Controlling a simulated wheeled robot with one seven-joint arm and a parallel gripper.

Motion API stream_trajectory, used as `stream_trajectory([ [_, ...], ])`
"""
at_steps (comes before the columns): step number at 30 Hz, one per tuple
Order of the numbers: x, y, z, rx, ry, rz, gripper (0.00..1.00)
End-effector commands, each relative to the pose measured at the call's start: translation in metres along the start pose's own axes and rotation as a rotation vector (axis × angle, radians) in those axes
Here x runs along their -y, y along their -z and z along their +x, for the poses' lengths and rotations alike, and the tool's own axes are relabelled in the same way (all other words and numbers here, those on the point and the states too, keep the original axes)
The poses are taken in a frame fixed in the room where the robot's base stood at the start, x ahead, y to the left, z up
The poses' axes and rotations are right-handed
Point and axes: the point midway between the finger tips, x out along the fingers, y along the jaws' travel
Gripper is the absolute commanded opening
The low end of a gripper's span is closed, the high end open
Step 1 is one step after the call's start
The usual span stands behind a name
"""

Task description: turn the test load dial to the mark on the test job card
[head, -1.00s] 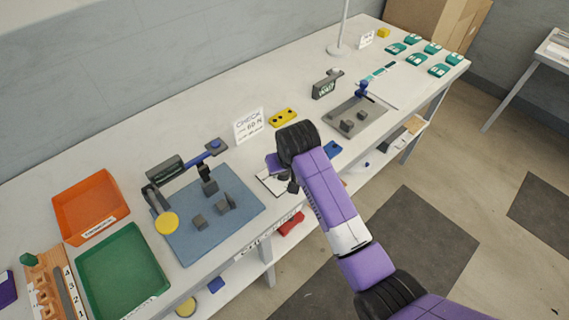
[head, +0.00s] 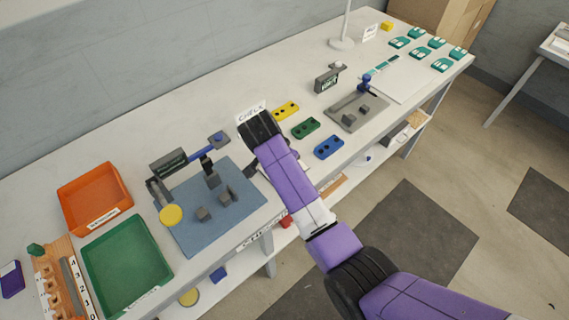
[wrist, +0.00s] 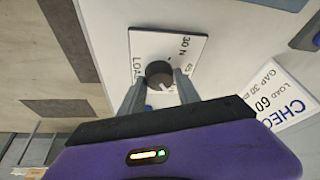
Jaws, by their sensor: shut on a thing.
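The test load dial is a dark round knob (wrist: 159,72) with a pale pointer line, on a white plate (wrist: 140,42) in the wrist view. The plate reads "LOAD" and "30 N", with another mark partly hidden at the right. My gripper (wrist: 158,84) is shut on the knob, one finger on each side. The test job card (wrist: 283,105) lies to the right in the wrist view and reads "CHECK", "LOAD 60" and a gap line. In the head view, my arm hides the knob and most of the card (head: 248,116).
A blue mat (head: 190,235) with a press and grey blocks lies left of my gripper. Yellow (head: 286,110), green (head: 306,128) and blue (head: 329,147) pieces lie to the right. Orange (head: 76,211) and green (head: 127,263) trays stand at the left.

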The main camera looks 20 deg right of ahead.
Motion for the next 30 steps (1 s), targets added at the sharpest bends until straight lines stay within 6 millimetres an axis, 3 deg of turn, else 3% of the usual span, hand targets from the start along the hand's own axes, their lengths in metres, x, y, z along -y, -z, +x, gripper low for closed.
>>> stream_trajectory([
  [22,0.0006,0.0,0.0005,0.001,-0.032,0.081,0.0],
  [23,0.0006,0.0,0.0005,0.001,-0.032,0.081,0.43],
  [24,0.0006,0.0,0.0005,0.001,-0.032,0.081,0.51],
  [26,0.0005,0.0,0.0005,0.001,-0.033,0.08,0.6],
  [30,0.0005,0.0,0.0004,0.001,-0.033,0.08,0.6],
])
